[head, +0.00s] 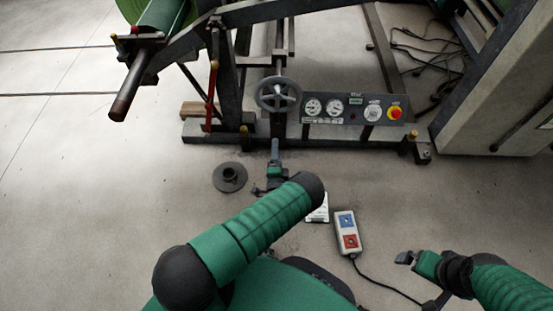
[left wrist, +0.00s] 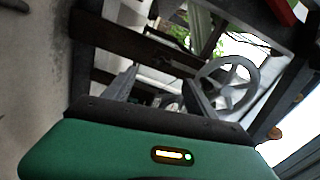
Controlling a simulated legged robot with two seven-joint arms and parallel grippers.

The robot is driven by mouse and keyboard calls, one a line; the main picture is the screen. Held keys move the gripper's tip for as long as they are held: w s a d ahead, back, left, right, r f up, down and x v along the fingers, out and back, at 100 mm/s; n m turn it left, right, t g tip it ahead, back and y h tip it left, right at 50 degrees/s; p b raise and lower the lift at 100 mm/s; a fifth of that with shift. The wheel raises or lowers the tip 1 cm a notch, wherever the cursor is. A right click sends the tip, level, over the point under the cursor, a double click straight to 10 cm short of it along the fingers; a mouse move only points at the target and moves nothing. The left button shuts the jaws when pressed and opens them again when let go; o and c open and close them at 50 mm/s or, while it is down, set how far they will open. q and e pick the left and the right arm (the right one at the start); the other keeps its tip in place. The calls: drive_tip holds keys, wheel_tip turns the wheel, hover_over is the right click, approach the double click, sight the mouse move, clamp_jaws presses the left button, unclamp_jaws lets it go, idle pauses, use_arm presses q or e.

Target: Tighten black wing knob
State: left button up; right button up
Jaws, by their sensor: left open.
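I cannot pick out the black wing knob in either view; it may be hidden or too small and dark. My left gripper (head: 275,146) is in front of the machine's base, below the grey handwheel, and points toward the frame. In the left wrist view its two fingers (left wrist: 160,92) are spread apart, with nothing clearly held between them. The handwheel (head: 293,85) also shows just beyond the right finger in the left wrist view (left wrist: 252,75). My right gripper (head: 405,258) is low at the right over bare floor, away from the machine; its jaw gap is unclear.
A control panel (head: 354,109) with gauges and a red-yellow button sits right of the handwheel. A black flanged disc (head: 230,177) lies on the floor to the left. A pendant (head: 347,232) with blue and red buttons lies on the floor, its cable running right. Open floor is at left.

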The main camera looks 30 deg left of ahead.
use_arm(q)
drive_tip(key=p+v, duration=0.2)
drive_tip(key=v, duration=0.5)
use_arm(e)
drive_tip(key=v, duration=0.3)
drive_tip(key=shift+w, duration=0.35)
drive_tip(key=shift+r, duration=0.1)
